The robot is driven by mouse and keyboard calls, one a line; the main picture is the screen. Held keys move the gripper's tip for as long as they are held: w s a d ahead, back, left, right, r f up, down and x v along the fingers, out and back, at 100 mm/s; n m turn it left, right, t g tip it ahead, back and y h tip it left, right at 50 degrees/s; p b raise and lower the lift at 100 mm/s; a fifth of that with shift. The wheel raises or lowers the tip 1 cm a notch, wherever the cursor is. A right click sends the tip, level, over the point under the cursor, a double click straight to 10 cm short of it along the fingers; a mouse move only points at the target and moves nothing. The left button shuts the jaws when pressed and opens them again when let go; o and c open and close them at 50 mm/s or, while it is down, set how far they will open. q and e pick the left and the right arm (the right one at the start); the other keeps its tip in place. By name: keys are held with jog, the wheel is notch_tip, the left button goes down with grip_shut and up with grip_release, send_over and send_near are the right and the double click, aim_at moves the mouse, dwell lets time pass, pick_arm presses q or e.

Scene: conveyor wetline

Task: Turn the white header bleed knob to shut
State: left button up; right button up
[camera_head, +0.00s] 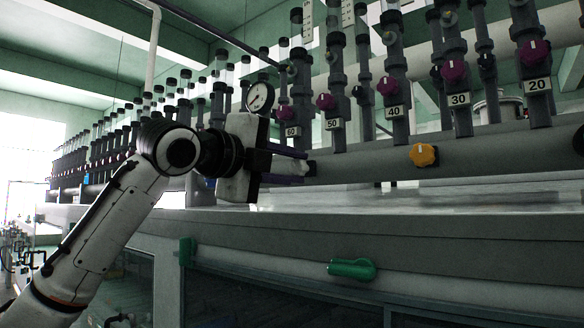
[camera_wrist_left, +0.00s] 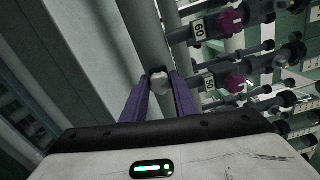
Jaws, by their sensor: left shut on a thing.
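The white header bleed knob (camera_wrist_left: 159,82) sits on the grey header pipe (camera_wrist_left: 148,38), between the purple fingertips of my left gripper (camera_wrist_left: 160,88) in the left wrist view. The left gripper is shut on it. In the head view the left gripper (camera_head: 303,167) reaches the pipe from the left, just below the plate marked 60. The knob is largely hidden there by the fingers, and its angle is hard to tell. My right gripper is not in view.
A yellow knob (camera_head: 423,155) sits further right on the same pipe. Purple knobs (camera_head: 325,101) on grey valve columns stand above it, with number plates. A round gauge (camera_head: 260,97) is close above my left gripper. A green handle (camera_head: 351,269) is on the lower front.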

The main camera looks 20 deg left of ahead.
pick_arm(q)
jog(key=m, duration=0.5)
jog(key=shift+m, duration=0.4)
dwell(0.3)
jog(key=o, duration=1)
jog(key=shift+o, duration=0.3)
jog(key=shift+s, duration=0.15)
jog(key=shift+s+a, duration=0.15)
jog(key=shift+s, duration=0.2)
jog(key=b+v, duration=0.2)
jog(key=v, duration=0.7)
jog(key=shift+s, duration=0.15)
